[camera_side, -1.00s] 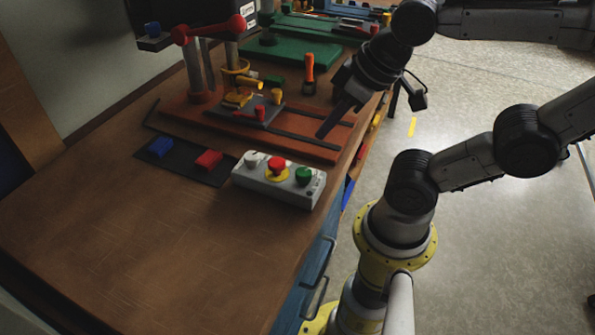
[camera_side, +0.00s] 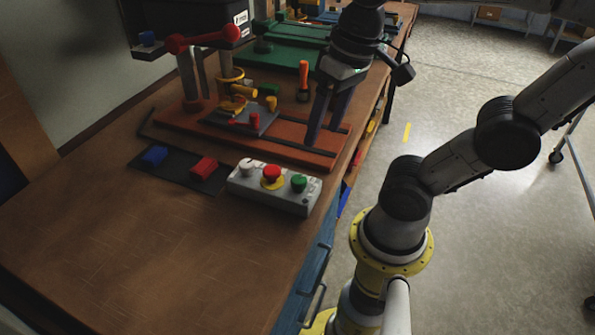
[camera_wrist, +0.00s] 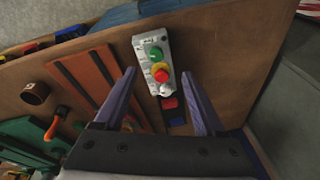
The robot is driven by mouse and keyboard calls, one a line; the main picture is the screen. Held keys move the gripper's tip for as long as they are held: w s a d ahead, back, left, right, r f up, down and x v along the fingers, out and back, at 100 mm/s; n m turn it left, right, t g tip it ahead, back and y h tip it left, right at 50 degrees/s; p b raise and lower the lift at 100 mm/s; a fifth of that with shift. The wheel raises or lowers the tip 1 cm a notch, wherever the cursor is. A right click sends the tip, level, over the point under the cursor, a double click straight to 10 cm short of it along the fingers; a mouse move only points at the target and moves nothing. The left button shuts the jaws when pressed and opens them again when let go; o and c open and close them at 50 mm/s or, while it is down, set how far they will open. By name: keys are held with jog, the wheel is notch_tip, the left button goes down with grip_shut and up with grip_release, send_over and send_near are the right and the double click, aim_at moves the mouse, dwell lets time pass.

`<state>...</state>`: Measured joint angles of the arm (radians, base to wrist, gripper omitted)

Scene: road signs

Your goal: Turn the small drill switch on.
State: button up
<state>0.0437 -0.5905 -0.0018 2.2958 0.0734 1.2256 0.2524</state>
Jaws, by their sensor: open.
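The grey control box (camera_side: 274,187) lies on the bench near its right edge. It bears a white knob (camera_side: 246,168), a red button on a yellow collar (camera_side: 271,172) and a green button (camera_side: 298,183). The drill press has an orange base (camera_side: 300,151) and a red-ended upper part (camera_side: 200,40) behind the box. My gripper (camera_side: 325,140) is open and empty, fingers down over the right end of the orange base, behind and right of the box. In the wrist view the control box (camera_wrist: 148,62) shows between and beyond my fingers (camera_wrist: 165,85). Which part is the small drill switch, I cannot tell.
A black mat (camera_side: 180,168) with a blue block (camera_side: 154,156) and a red block (camera_side: 203,167) lies left of the box. The front of the bench (camera_side: 130,235) is clear.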

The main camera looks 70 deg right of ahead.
jog(key=w+r+m+g+y, duration=0.1)
jog(key=w+r+m+g, duration=0.1)
jog(key=w+m+g, duration=0.15)
jog(key=m+g+y, duration=0.1)
jog(key=m+g, duration=0.1)
send_near(298, 178)
jog(key=x, duration=0.8)
jog(key=shift+s+f, duration=0.1)
jog(key=shift+f, duration=0.25)
jog(key=shift+c, duration=0.2)
grip_shut()
